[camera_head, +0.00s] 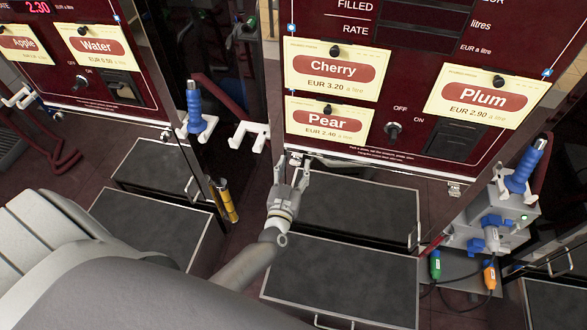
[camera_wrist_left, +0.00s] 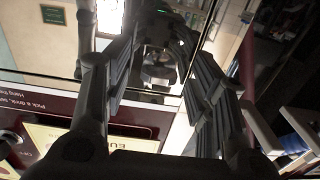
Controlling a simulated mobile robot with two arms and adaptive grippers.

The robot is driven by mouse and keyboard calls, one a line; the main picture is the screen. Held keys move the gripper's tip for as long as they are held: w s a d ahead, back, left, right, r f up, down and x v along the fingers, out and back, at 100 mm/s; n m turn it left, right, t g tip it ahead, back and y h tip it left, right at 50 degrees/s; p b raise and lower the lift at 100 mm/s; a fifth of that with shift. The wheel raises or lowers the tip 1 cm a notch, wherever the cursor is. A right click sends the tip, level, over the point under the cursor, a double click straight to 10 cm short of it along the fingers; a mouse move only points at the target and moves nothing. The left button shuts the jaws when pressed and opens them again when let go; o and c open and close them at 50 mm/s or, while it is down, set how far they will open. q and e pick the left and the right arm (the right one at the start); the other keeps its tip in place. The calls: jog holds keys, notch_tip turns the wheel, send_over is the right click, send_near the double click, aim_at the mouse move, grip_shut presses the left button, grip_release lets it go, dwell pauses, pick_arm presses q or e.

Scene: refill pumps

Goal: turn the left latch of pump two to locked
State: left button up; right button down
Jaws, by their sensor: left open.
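The front panel of a dark red pump (camera_head: 355,148), with Cherry, Pear and Plum cards, fills the middle and right of the head view; I take it as pump two. Its left latch (camera_head: 296,158) is a small metal piece under the lower left edge, partly hidden by my gripper. My left gripper (camera_head: 292,168) reaches up to it, open, with a finger on either side. In the left wrist view, the open fingers (camera_wrist_left: 158,85) frame a metal piece (camera_wrist_left: 158,68), seemingly the latch. Its turn position and any contact are unclear. The right latch (camera_head: 455,187) hangs under the panel's other end.
Blue nozzles (camera_head: 194,108) (camera_head: 524,165) hang beside the pump on both sides. A white holder (camera_head: 250,134) juts out left of my gripper. Dark-topped steps (camera_head: 345,275) stand below.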

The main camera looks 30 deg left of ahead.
pick_arm(q)
jog(key=c, duration=1)
jog(key=shift+d+n, duration=0.1)
jog(key=shift+n, duration=0.3)
jog(key=n, duration=0.3)
jog(key=shift+n, duration=0.4)
jog(key=n+b, duration=0.1)
jog(key=n, duration=0.3)
jog(key=shift+d+n, duration=0.1)
jog(key=shift+n, duration=0.2)
jog(key=n+b, duration=0.1)
jog(key=n, duration=0.3)
jog(key=n+b, duration=0.1)
jog(key=n, duration=0.3)
jog(key=shift+r, duration=0.15)
jog(key=shift+n, duration=0.4)
